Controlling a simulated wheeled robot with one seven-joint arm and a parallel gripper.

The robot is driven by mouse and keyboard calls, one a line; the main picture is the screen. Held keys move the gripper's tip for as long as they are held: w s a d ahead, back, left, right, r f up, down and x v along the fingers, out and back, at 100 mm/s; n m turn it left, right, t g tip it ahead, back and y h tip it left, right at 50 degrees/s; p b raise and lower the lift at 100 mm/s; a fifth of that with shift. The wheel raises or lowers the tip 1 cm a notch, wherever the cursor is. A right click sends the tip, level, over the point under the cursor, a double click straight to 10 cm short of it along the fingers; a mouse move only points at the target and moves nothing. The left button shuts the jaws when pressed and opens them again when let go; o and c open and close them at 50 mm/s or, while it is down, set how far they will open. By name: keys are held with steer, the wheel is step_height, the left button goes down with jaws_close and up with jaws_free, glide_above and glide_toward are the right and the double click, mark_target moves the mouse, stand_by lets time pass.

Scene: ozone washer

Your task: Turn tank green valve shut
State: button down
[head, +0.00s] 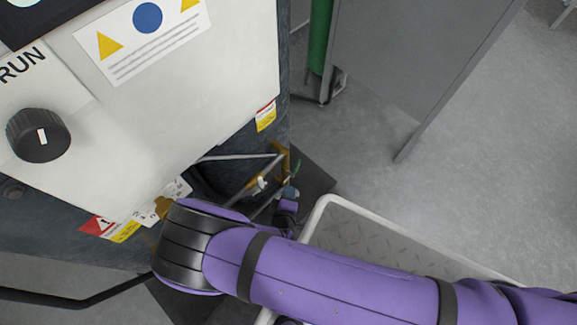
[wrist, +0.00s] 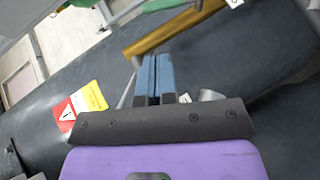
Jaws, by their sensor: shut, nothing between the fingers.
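A small green piece (head: 298,167), which looks like the valve handle, shows in the head view beside brass-coloured pipework (head: 280,158) at the lower corner of the tank. In the head view my gripper (head: 290,192) is small, just below the pipework and partly hidden by my purple arm. I cannot tell whether the fingers touch the green piece.
The dark tank body (wrist: 65,70) fills much of the wrist view, with a red and yellow warning label (wrist: 80,104). A white-rimmed tread plate (head: 365,245) lies beside my arm. A grey cabinet panel (head: 400,60) and green cylinder (head: 319,40) stand behind. Floor at right is clear.

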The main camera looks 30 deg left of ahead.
steer(key=x, duration=1)
steer(key=shift+f, duration=0.15)
stand_by(0.4)
